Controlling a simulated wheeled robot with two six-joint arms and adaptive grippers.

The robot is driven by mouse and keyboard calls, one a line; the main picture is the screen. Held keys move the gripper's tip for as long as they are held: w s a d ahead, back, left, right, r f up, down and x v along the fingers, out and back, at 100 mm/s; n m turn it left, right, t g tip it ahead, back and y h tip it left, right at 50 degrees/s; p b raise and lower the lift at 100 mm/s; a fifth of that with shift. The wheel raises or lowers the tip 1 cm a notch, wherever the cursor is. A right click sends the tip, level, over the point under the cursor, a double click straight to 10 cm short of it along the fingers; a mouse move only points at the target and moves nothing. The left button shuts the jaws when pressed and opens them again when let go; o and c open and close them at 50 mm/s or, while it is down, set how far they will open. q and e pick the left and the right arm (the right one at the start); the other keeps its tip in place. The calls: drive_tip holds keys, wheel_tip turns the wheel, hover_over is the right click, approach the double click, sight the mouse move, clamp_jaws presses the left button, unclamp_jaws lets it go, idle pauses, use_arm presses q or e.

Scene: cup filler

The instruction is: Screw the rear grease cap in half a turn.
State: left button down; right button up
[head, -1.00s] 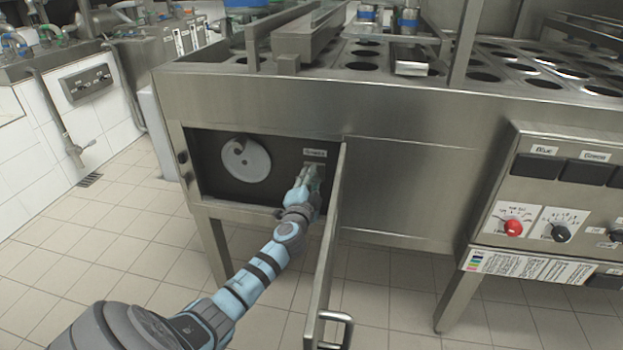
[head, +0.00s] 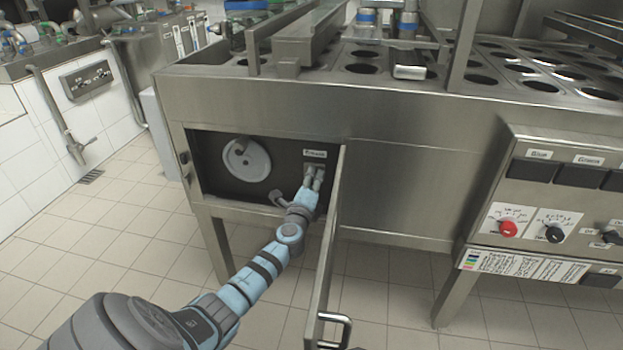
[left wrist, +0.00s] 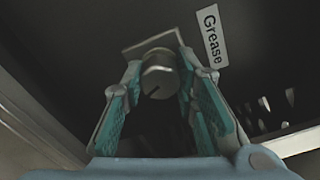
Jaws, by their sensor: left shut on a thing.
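The grease cap (left wrist: 158,77) is a round metal knob with a dark notch on its face, in the middle of the left wrist view. It sits at a square plate on the dark panel, beside a white label reading "Grease" (left wrist: 211,36). My left gripper (left wrist: 160,68) has its two teal-padded fingers on either side of the cap and is shut on it. In the head view my left gripper (head: 314,176) reaches into the open bay just below the label and hides the cap. I cannot tell a second cap apart. My right gripper is not in view.
The opened door (head: 328,245) stands out close to the right of my left arm. A round grey disc (head: 247,160) is on the panel to the left. The bay's metal frame surrounds the gripper. A control panel (head: 545,215) is at the right.

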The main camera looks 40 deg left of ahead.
use_arm(q)
drive_tip(key=m, duration=0.3)
drive_tip(key=shift+p, duration=0.35)
drive_tip(key=shift+f+m, duration=0.1)
drive_tip(key=shift+m, duration=0.6)
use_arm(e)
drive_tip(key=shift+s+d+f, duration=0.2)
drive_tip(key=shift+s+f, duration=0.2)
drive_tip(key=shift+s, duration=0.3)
use_arm(q)
drive_tip(key=c, duration=1.3)
unclamp_jaws()
drive_tip(key=v, duration=1.2)
